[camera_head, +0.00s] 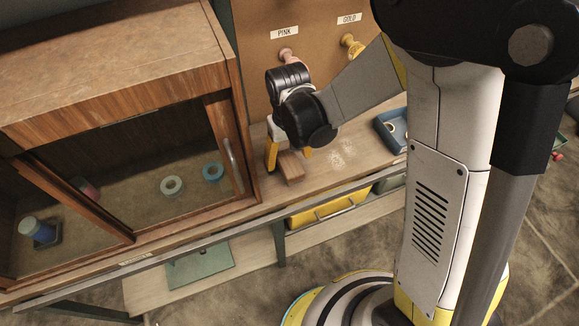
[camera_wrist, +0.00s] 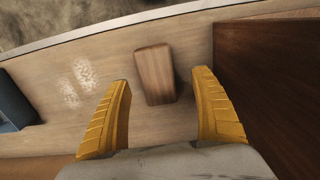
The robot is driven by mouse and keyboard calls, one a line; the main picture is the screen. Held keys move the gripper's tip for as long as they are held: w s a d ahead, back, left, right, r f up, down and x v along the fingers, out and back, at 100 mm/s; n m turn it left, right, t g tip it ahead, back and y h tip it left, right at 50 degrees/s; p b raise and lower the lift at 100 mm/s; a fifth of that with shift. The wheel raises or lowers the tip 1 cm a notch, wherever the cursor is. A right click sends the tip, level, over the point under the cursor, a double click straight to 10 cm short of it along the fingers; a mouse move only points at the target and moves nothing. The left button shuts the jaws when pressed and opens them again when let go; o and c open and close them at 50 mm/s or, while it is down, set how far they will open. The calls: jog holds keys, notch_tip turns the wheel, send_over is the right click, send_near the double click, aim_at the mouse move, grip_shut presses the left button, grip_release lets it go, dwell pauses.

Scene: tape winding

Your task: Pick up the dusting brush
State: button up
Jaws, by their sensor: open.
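A small brown wooden block (camera_head: 290,166), which looks like the dusting brush, lies on the wooden bench top (camera_head: 361,162) beside the cabinet. No bristles show. The wrist view also shows the block (camera_wrist: 154,74), lying between and a little beyond the fingertips. My gripper (camera_head: 289,156) has yellow fingers and hangs over the block, pointing down. In the wrist view its fingers (camera_wrist: 162,80) are spread wide and empty, with a gap on each side of the block. I cannot tell the exact height above it.
The wooden cabinet (camera_head: 233,92) stands close left of my gripper, with tape rolls (camera_head: 172,186) inside. A blue tray (camera_head: 391,137) sits to the right, past pale dusty patches (camera_head: 341,150). A pegboard (camera_head: 257,47) with pink and gold spools rises behind.

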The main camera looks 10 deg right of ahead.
aim_at(289, 162)
jog(key=f, duration=0.1)
jog(key=f+b, duration=0.1)
jog(key=f, duration=0.1)
jog(key=f+b, duration=0.1)
jog(key=shift+w+d+f, duration=0.15)
jog(key=shift+w+f, duration=0.2)
jog(key=shift+f, duration=0.05)
jog(key=shift+r, duration=0.1)
jog(key=c, duration=1.4)
jog(key=shift+r+p, duration=0.3)
jog(key=shift+r, duration=0.3)
jog(key=shift+c, duration=0.2)
jog(key=r, duration=0.1)
jog(key=r+p, duration=0.1)
jog(key=d+r+p, duration=0.1)
jog(key=r, duration=0.1)
jog(key=shift+s, duration=0.25)
jog(key=s+d+r+p, duration=0.1)
jog(key=d+r, duration=0.1)
jog(key=d, duration=0.1)
jog(key=s+d+r+p, duration=0.1)
jog(key=s+d+r, duration=0.1)
jog(key=d, duration=0.1)
jog(key=s+d+r+p, duration=0.1)
jog(key=s+d+r, duration=0.1)
jog(key=d, duration=0.1)
jog(key=shift+s+d, duration=0.1)
jog(key=shift+d, duration=0.05)
jog(key=shift+f, duration=0.1)
